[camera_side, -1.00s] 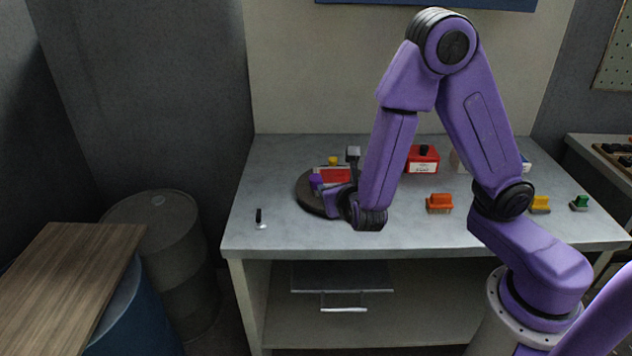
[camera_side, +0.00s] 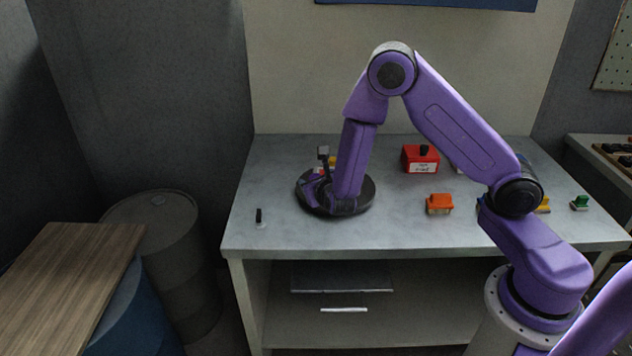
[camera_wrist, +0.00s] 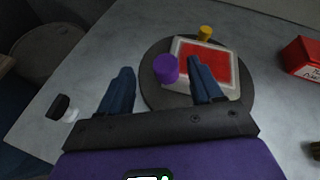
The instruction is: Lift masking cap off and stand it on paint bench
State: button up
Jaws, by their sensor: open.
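In the wrist view a purple round cap (camera_wrist: 166,68) sits at the near left corner of a red-and-white block. A yellow cap (camera_wrist: 205,32) is at the block's far side. I take the purple one as the masking cap, but no label shows this. The block (camera_wrist: 212,68) lies on a dark round turntable (camera_wrist: 152,98). My gripper (camera_wrist: 159,66) is open and empty. The purple cap appears between its fingers, nearer the right one; I cannot tell the height gap. In the side view my wrist hides most of the block above the turntable (camera_side: 362,204).
The grey paint bench (camera_side: 400,235) has clear room at front. A black-handled piece with a white base (camera_side: 260,217) stands at left. A red box (camera_side: 421,158), an orange block (camera_side: 439,204) and a green block (camera_side: 580,203) stand to the right.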

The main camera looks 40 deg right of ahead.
aim_at(315, 176)
jog(key=x, duration=0.4)
jog(key=shift+s+d+f, duration=0.15)
jog(key=shift+d+f, duration=0.2)
jog(key=shift+w+d+f, duration=0.2)
jog(key=shift+w+d, duration=0.1)
jog(key=shift+w, duration=0.2)
jog(key=c, duration=1)
